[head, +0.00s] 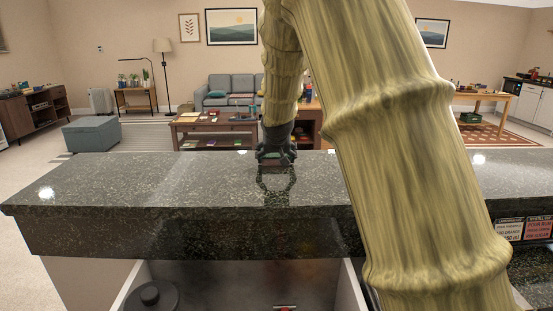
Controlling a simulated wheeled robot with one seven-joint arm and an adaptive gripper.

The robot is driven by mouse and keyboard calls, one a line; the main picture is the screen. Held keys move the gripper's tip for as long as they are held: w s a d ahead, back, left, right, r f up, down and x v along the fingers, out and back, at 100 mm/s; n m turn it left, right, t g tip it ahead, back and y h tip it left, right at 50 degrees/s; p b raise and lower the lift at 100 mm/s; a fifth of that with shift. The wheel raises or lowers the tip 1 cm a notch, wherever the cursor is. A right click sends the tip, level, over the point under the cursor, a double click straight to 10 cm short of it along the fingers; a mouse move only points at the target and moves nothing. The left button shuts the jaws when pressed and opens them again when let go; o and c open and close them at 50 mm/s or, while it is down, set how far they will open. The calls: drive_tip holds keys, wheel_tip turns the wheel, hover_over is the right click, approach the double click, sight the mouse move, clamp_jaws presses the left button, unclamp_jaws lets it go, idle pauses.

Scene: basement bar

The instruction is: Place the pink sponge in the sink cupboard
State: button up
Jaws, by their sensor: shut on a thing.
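My gripper (277,154) is at the far edge of the dark speckled counter, fingers down and close together. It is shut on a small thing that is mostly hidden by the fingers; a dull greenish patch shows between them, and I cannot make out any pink. The gripper is low over the counter top, and its reflection shows just below it. No pink sponge can be made out elsewhere. Below the counter's near edge is an open compartment (225,275) with pale side walls; I cannot tell whether it is the sink cupboard. No sink is visible.
The dark counter (120,195) is clear to the left of my gripper. A dark round object (152,296) lies at lower left in the compartment. Labelled signs (523,229) stand at the right. Beyond are a coffee table (212,133), a grey sofa (236,87) and white cabinets (531,104).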

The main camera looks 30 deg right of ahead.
sight(276, 155)
drive_tip(key=shift+r+b, duration=0.35)
drive_tip(key=shift+r, duration=1.15)
drive_tip(key=shift+s+a+r, duration=0.15)
drive_tip(key=shift+s+r, duration=0.05)
drive_tip(key=shift+s, duration=0.05)
drive_tip(key=s+a, duration=0.2)
drive_tip(key=s, duration=0.2)
drive_tip(key=s+a+r+b, duration=0.1)
drive_tip(key=s+a, duration=0.2)
drive_tip(key=s, duration=0.2)
drive_tip(key=s+a+b, duration=0.1)
drive_tip(key=s+a, duration=0.1)
drive_tip(key=s, duration=0.2)
drive_tip(key=shift+s+a+r, duration=0.25)
